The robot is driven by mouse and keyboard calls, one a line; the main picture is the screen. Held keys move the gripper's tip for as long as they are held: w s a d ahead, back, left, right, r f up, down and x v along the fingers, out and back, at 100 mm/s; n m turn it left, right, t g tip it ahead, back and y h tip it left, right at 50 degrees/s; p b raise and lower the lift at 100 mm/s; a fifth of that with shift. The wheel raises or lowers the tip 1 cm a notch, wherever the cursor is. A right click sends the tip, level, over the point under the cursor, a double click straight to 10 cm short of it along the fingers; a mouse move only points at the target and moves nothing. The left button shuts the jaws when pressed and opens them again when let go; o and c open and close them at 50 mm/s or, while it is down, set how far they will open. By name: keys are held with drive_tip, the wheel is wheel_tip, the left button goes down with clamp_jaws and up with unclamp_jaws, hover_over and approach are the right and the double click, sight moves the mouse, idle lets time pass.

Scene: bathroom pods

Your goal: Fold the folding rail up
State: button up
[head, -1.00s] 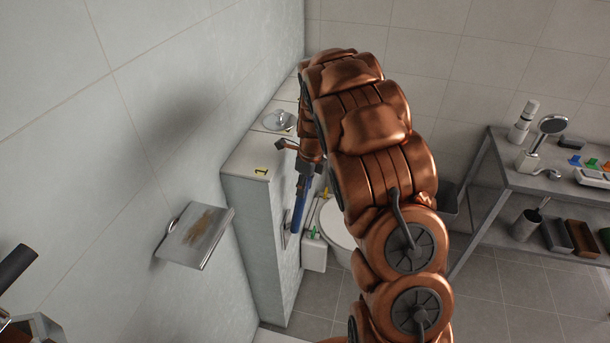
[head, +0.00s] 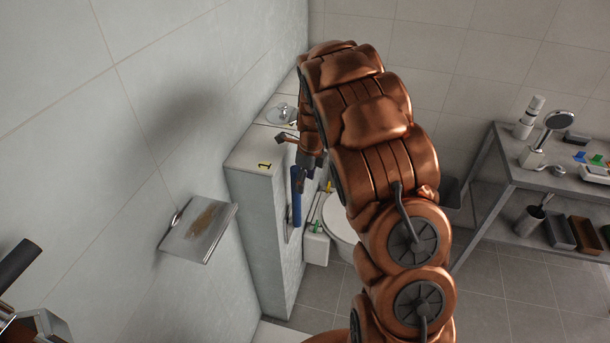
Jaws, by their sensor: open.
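The folding rail (head: 296,197) is a blue bar beside the grey ledge, left of the toilet. It stands close to upright in the picture, near a flat plate on the ledge's side. My gripper (head: 305,186) is at the end of my copper arm, just right of the rail's upper part. It is small and partly hidden by my arm, and its jaws are open. I cannot tell whether it touches the rail.
The white toilet (head: 340,222) is partly behind my arm. The ledge (head: 250,155) bears a yellow marker "1". A metal paper holder (head: 205,232) juts from the left wall. A grey shelf (head: 510,172) with bathroom items stands at the right.

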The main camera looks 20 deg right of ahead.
drive_tip(key=shift+r, duration=0.1)
wheel_tip(320, 180, up, 12)
drive_tip(key=s+d, duration=0.1)
idle(0.4)
idle(0.4)
